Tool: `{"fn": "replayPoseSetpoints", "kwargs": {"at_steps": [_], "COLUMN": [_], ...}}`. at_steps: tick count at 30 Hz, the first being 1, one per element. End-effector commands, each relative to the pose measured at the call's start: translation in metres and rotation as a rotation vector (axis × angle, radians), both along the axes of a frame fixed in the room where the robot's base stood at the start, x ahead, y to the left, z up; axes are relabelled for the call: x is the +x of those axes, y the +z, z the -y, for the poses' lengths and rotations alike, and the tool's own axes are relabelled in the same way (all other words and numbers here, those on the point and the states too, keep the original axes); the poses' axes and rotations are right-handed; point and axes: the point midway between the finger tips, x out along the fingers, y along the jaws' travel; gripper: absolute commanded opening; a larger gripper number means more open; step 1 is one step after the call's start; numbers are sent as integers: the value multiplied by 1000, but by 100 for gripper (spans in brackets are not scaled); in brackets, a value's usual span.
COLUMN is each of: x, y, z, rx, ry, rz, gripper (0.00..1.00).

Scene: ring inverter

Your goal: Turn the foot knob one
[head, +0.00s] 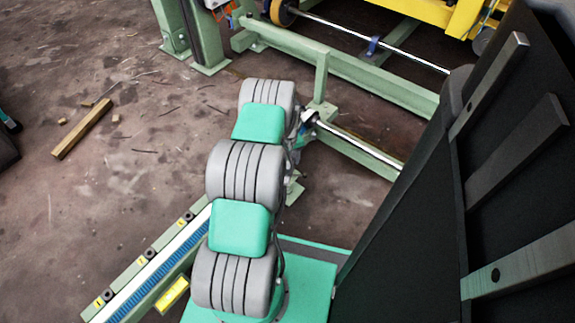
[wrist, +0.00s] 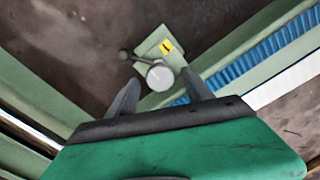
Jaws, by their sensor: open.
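In the head view my arm hides the knob, and I cannot make out the gripper.
In the wrist view, a dark ball-ended lever (wrist: 124,54) stands left of the knob. A green rail with a blue strip (wrist: 256,62) runs at the right. In the head view, a green frame with steel shafts (head: 360,145) stands behind my arm. A wooden block (head: 83,128) lies on the floor.

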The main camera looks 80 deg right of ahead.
Motion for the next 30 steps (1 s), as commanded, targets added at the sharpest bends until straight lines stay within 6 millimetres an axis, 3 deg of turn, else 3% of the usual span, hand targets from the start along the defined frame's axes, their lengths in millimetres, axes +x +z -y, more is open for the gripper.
{"fn": "replayPoseSetpoints", "kwargs": {"at_steps": [9, 30], "x": [0, 0], "y": [-4, -4], "z": [0, 0], "rx": [0, 0], "ry": [0, 0], "rz": [0, 0], "gripper": [58, 1]}}
